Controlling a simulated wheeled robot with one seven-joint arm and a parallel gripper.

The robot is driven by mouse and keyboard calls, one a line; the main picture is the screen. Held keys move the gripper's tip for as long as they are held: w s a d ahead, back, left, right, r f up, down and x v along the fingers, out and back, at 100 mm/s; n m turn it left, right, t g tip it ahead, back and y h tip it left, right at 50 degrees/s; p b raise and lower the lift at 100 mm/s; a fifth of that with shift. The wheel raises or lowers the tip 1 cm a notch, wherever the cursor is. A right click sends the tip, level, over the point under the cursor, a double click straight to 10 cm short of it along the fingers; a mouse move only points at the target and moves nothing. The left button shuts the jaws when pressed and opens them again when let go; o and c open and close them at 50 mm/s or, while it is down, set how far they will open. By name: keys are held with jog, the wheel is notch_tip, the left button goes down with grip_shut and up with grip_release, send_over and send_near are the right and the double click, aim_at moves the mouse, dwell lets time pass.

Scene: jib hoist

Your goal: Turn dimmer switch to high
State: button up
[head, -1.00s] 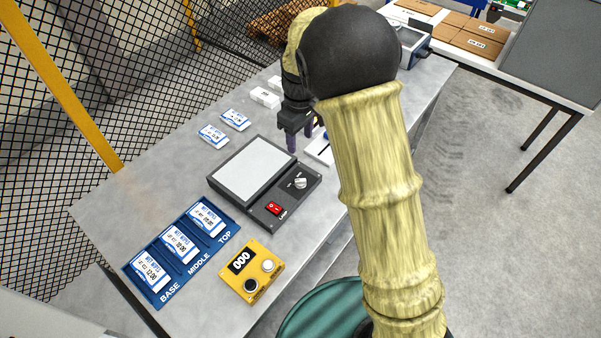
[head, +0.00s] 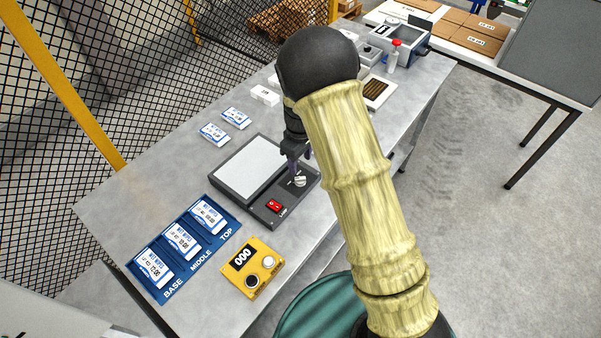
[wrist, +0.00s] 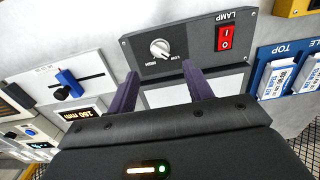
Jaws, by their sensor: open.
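The dimmer switch is a round white knob (head: 300,181) on the dark lamp panel (head: 270,212). In the wrist view the knob (wrist: 160,49) has LOW and HIGH marks beside it; its pointer's exact setting is too small to tell. A red rocker switch (wrist: 224,38) sits beside it under the word LAMP. My gripper (head: 298,160) is just above and behind the knob in the head view. In the wrist view its two purple fingers (wrist: 163,85) are apart with nothing between them, pointing toward the panel with the knob ahead of their tips.
A pale light plate (head: 247,168) adjoins the panel. A yellow counter box (head: 252,268) and a blue tray (head: 222,240) with labelled cards stand at the near left. A slider device (wrist: 68,82) is left in the wrist view. Loose cards (head: 236,118) lie farther back.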

aim_at(300, 178)
notch_tip(300, 178, down, 8)
jog(key=shift+p, duration=0.9)
jog(key=c, duration=1)
jog(key=shift+o, duration=0.2)
